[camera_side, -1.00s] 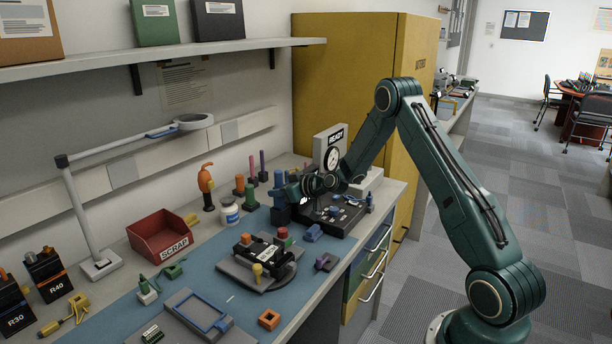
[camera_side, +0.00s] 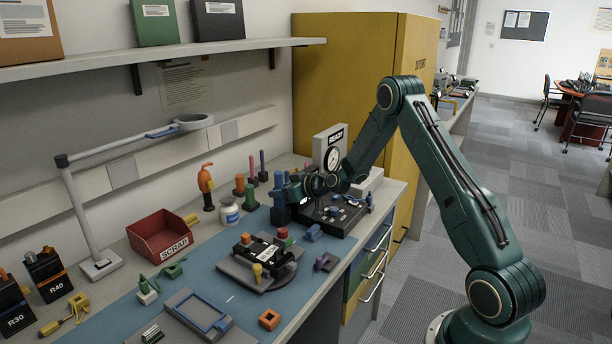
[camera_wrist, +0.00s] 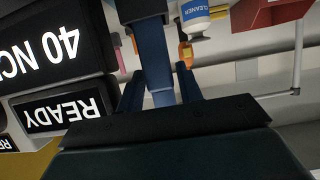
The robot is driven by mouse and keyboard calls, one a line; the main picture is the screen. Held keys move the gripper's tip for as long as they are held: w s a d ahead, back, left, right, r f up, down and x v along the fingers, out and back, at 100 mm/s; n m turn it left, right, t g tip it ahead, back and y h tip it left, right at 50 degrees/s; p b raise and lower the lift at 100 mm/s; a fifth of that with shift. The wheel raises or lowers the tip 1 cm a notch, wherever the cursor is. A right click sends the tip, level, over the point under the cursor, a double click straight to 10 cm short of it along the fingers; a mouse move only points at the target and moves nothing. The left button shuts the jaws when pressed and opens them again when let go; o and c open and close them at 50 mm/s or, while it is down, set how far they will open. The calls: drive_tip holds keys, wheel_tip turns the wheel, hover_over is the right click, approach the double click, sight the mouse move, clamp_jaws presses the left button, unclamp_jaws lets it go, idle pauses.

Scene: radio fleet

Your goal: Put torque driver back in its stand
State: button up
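In the side view my gripper (camera_side: 300,190) is low at the far end of the bench, beside a tall blue post-like thing (camera_side: 279,186) and the black tester. In the wrist view a blue shaft (camera_wrist: 160,70) runs between the two fingers of my gripper (camera_wrist: 160,88) and meets a wider dark blue block at the top edge. The fingers flank the shaft closely; I cannot tell whether they touch it. I cannot tell for certain which thing is the torque driver. An orange-handled tool (camera_side: 206,180) stands upright on a black base further left.
A black tester with a gauge (camera_side: 331,160) is beside my gripper, and its READY display (camera_wrist: 62,108) shows in the wrist view. A cleaner bottle (camera_side: 229,212), orange and green posts, and a black fixture (camera_side: 262,252) are near. A red scrap bin (camera_side: 160,235) stands left.

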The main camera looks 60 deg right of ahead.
drive_tip(key=v, duration=1.1)
drive_tip(key=shift+s, duration=0.15)
drive_tip(key=shift+r, duration=0.15)
drive_tip(key=s+a+r+n+g+y, duration=0.1)
drive_tip(key=s+a+r+g, duration=0.1)
drive_tip(key=s+a+r, duration=0.3)
drive_tip(key=a+r+n+g, duration=0.1)
drive_tip(key=a+r, duration=0.1)
drive_tip(key=a, duration=0.4)
drive_tip(key=s+a+r+n+g+y, duration=0.1)
drive_tip(key=s+a+r+g, duration=0.1)
drive_tip(key=s+a+r, duration=0.3)
drive_tip(key=s+a+r+m+g+h, duration=0.1)
drive_tip(key=s+a, duration=0.2)
drive_tip(key=s, duration=0.7)
drive_tip(key=s+a+r+m+g+h, duration=0.1)
drive_tip(key=s+a+r+m+g, duration=0.1)
drive_tip(key=s, duration=0.8)
drive_tip(key=shift+s+a, duration=0.15)
drive_tip(key=shift+a, duration=0.6)
drive_tip(key=shift+r, duration=0.1)
